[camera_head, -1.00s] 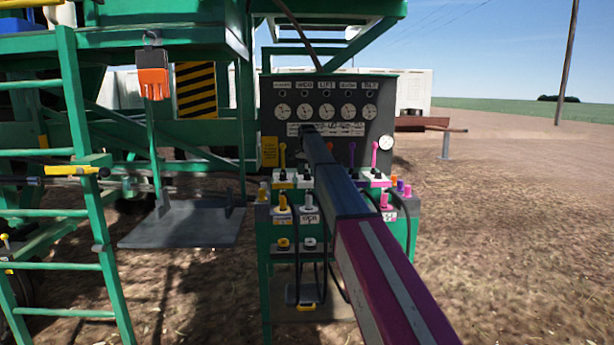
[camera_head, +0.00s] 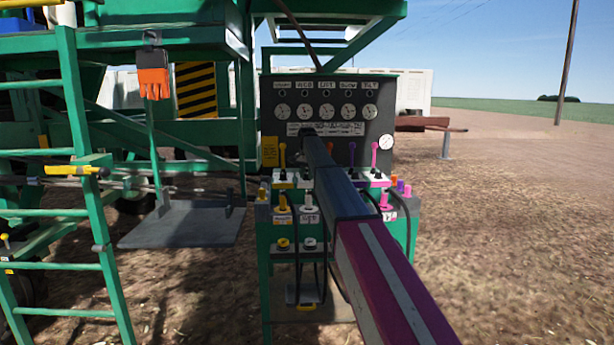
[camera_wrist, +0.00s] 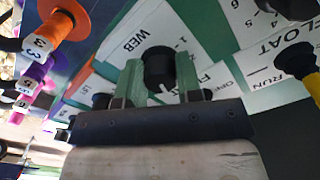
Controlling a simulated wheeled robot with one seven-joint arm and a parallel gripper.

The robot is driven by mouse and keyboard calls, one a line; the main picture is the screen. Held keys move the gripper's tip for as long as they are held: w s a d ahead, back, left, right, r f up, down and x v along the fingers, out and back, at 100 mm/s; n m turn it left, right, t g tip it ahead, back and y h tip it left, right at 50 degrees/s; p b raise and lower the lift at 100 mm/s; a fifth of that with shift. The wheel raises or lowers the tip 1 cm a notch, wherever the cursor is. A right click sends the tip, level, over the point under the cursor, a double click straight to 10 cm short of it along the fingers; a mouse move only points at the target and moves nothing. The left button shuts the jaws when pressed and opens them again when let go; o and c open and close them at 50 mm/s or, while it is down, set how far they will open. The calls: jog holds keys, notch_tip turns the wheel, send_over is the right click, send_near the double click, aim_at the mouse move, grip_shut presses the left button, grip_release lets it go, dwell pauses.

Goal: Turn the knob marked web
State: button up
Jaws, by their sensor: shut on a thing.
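In the wrist view, a round black knob (camera_wrist: 158,60) with a white pointer line sits on a white plate lettered WEB (camera_wrist: 136,40). The two green fingers of my gripper (camera_wrist: 160,76) stand on either side of this knob, and the gripper is shut on it. The pointer line is at the knob's lower edge, between the fingers. In the head view, my arm reaches to the dark control panel (camera_head: 375,100) and hides both the gripper and the knob.
In the head view, colored levers stand below the gauges (camera_head: 327,111). A green ladder (camera_head: 85,150) is at left.

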jog(key=n, duration=0.7)
jog(key=shift+n, duration=0.3)
jog(key=n, duration=0.3)
jog(key=shift+d+n, duration=0.1)
jog(key=shift+n, duration=2.1)
jog(key=o, duration=0.9)
jog(key=shift+o, duration=0.2)
